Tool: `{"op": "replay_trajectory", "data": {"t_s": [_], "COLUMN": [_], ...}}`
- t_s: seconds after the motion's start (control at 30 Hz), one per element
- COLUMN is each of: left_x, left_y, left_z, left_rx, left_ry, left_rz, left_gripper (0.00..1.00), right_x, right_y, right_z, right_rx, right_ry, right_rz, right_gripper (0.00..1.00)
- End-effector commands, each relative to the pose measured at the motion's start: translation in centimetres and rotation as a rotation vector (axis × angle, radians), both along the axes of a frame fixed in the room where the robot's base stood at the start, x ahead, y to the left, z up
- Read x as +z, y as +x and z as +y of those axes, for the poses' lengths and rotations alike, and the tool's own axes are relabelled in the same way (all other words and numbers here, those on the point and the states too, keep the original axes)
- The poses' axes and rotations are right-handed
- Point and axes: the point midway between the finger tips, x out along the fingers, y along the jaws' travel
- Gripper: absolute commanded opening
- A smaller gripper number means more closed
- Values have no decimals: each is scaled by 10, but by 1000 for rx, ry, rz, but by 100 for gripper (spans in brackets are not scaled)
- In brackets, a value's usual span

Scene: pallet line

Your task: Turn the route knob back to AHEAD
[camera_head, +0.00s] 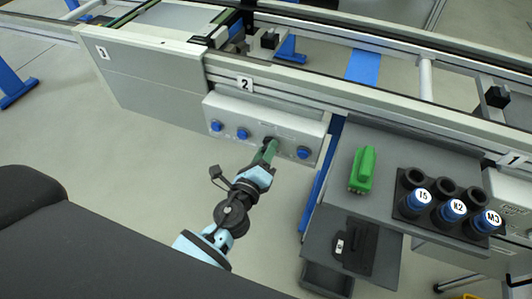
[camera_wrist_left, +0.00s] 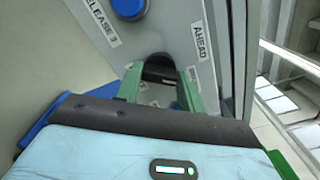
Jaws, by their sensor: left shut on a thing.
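The route knob (camera_head: 271,141) is dark and sits on the front of the grey control panel (camera_head: 285,124) under the number 2. In the left wrist view the knob (camera_wrist_left: 160,69) shows as a dark rounded body between green fingers, beside an AHEAD label (camera_wrist_left: 202,42). My left gripper (camera_head: 267,150) reaches the panel and is shut on the knob; it also shows in the left wrist view (camera_wrist_left: 160,82). The knob's pointer is hidden, so its exact setting cannot be told. My right gripper is not in view.
Floor left of my arm is clear.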

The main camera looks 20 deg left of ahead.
Motion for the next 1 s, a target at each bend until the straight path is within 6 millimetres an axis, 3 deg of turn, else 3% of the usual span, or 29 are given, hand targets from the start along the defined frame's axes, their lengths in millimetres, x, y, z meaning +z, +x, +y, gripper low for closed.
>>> {"op": "replay_trajectory", "data": {"t_s": [0.5,1.0], "left_x": [-1,0], "left_y": [0,0], "left_z": [0,0], "left_rx": [0,1], "left_ry": [-449,-631], "left_rz": [16,22], "left_gripper": [15,15], "right_x": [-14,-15], "right_y": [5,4], "right_z": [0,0], "right_rx": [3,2], "right_ry": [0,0], "right_rz": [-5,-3], "right_gripper": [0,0]}}
